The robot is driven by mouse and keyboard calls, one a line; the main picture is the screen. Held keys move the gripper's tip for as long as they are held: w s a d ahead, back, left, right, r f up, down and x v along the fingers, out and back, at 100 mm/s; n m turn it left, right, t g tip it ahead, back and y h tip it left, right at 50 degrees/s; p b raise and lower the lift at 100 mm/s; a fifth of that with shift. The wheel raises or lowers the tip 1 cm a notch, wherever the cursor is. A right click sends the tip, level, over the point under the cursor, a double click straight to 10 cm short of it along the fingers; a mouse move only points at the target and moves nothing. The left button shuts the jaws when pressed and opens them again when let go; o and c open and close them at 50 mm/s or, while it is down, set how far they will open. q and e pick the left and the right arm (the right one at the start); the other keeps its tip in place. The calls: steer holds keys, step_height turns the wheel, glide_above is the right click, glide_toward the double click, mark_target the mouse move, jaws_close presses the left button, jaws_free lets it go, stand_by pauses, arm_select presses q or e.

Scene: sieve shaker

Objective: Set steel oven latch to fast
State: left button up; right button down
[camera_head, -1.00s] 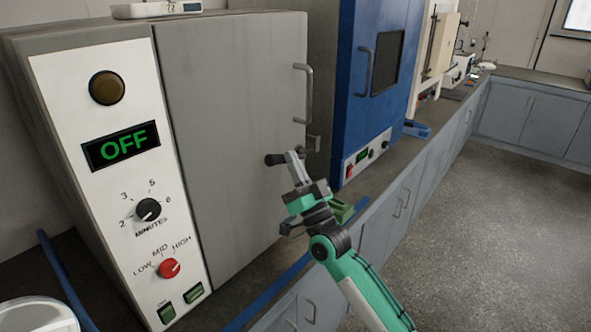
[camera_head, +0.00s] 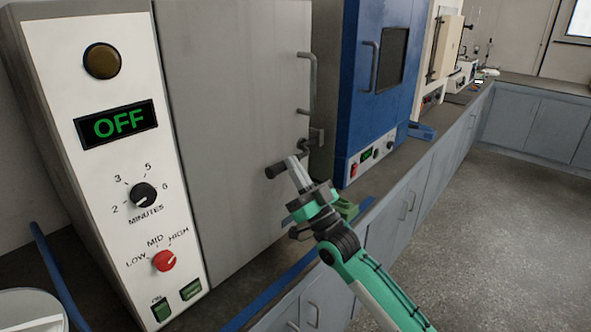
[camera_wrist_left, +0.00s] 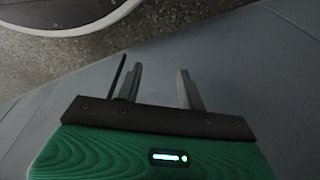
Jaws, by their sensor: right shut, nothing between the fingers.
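The steel oven (camera_head: 228,130) stands at the left in the head view, with its grey door closed against the white control panel. A dark latch grip (camera_head: 275,171) sticks out at the door's lower right. My right gripper (camera_head: 294,161) is shut and empty, its fingertips right beside the grip's right end. I cannot tell whether they touch. The fingers hide part of the latch there. My left gripper (camera_wrist_left: 160,72) shows only in the left wrist view, open and empty, away from the oven.
The panel has an OFF display (camera_head: 115,124), a minutes knob (camera_head: 143,195) and a red knob (camera_head: 163,261). A door handle (camera_head: 312,82) rises above the latch. A blue oven (camera_head: 350,110) stands beyond. The floor (camera_head: 500,230) at right is clear.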

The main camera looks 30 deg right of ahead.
arm_select(q)
steer(key=shift+w+r, duration=0.15)
steer(key=shift+r, duration=0.2)
arm_select(e)
steer(key=shift+f, duration=0.1)
arm_select(q)
steer(key=shift+r, duration=0.1)
